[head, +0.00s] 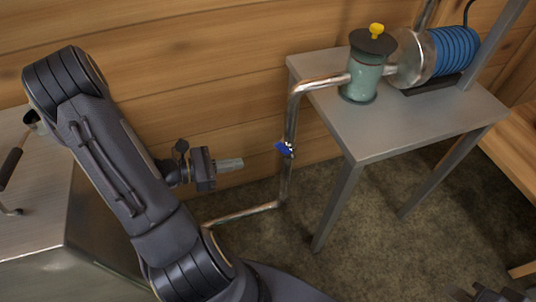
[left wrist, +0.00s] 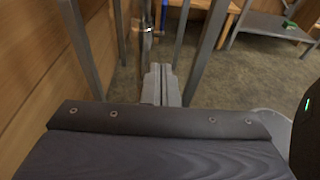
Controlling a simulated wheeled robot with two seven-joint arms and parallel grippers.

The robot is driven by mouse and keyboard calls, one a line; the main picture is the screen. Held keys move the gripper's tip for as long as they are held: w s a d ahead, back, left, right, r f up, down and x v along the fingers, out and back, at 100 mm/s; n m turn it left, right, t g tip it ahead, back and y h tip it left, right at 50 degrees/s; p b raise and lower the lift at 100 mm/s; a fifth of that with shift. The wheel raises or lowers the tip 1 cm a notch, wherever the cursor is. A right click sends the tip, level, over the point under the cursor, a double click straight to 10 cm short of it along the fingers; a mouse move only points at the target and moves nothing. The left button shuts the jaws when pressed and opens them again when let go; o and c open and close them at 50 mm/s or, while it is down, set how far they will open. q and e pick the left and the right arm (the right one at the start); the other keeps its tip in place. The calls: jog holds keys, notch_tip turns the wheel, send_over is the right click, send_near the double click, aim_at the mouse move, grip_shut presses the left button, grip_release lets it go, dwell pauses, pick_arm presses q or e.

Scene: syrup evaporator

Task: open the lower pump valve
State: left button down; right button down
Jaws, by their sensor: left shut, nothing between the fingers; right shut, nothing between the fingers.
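The lower pump valve (head: 284,148) has a small blue handle and sits on the vertical part of a metal pipe, left of the grey table. Its handle sticks out to the left of the pipe and looks slanted. My left gripper (head: 240,163) is shut and empty, its fingers pointing right toward the valve, with a gap between them. In the left wrist view the shut fingers (left wrist: 160,86) point ahead toward the pipe (left wrist: 146,45); the valve handle is not clear there. My right gripper (head: 500,294) shows only partly at the bottom right edge, shut and far from the valve.
The pipe bends over the grey table (head: 420,136) to a green pump filter canister (head: 363,80) with a yellow knob, beside a blue ribbed motor (head: 452,50). Table legs stand right of the valve. A wooden wall is behind. A metal cabinet (head: 35,235) is at left.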

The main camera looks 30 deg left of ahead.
aim_at(281, 151)
pick_arm(q)
jog(key=w+d, duration=0.2)
jog(key=w+d+b, duration=0.1)
jog(key=w+d, duration=0.3)
jog(key=w, duration=0.1)
jog(key=shift+w+d+r+b, duration=0.1)
jog(key=shift+d+r+b, duration=0.05)
jog(key=shift+r+b, duration=0.25)
jog(key=shift+r, duration=0.1)
